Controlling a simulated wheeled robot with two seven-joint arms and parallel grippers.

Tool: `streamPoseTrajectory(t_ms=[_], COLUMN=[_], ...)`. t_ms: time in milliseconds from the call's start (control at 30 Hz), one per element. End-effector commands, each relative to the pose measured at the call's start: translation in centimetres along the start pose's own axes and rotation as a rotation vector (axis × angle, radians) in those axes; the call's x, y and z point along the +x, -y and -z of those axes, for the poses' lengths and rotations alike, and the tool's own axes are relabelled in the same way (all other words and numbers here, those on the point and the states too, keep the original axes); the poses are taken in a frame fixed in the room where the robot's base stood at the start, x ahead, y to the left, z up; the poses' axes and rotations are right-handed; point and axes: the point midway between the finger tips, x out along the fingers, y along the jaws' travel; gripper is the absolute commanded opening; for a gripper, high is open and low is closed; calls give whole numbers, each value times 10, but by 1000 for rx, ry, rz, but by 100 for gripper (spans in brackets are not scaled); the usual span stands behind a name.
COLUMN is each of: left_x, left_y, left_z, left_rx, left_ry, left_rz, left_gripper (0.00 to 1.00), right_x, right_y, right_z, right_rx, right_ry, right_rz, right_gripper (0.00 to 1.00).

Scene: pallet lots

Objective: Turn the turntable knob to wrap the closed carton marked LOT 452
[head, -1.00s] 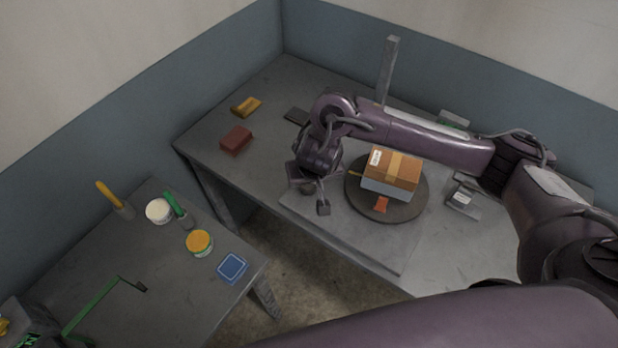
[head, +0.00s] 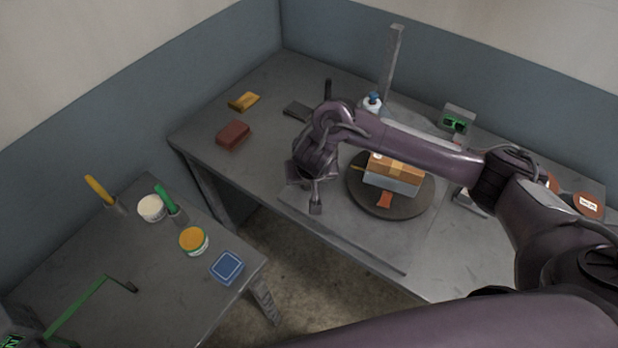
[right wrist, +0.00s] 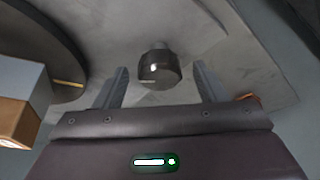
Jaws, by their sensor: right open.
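The carton (head: 395,176), brown above with a pale grey lower part, sits on the round dark turntable (head: 370,204); my arm hides part of its top, and no lot number is readable. Carton (right wrist: 18,98) and turntable (right wrist: 35,42) also show at the left of the right wrist view. The dark round knob (right wrist: 160,70) stands between the two fingers of my open right gripper (right wrist: 160,78), with a gap visible on each side. In the head view my right gripper (head: 314,196) is left of the turntable and hides the knob. My left gripper is not in view.
A grey post (head: 391,65), a blue-capped bottle (head: 372,103) and a small green display (head: 456,120) stand behind the turntable. A red block (head: 233,135) and a yellow item (head: 244,102) lie at the left. A side table (head: 150,265) holds tubs, brushes and a blue pad.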

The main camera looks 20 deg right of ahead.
Motion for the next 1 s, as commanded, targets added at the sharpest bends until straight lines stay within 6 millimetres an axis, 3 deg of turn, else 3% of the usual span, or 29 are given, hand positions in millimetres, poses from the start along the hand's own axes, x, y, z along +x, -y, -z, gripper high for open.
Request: streamPoseTrajectory(t_ms=[67,400,767,1000], left_x=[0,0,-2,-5], left_y=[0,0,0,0], left_z=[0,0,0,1], left_rx=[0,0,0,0], left_ry=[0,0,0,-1], left_rz=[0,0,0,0], left_gripper=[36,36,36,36], right_x=[0,0,0,-1], right_y=[0,0,-1,-3], right_z=[0,0,0,-1], right_rx=[0,0,-48,-191], right_ry=[0,0,0,2], right_rz=[0,0,20,78], right_gripper=[65,22,20,20])
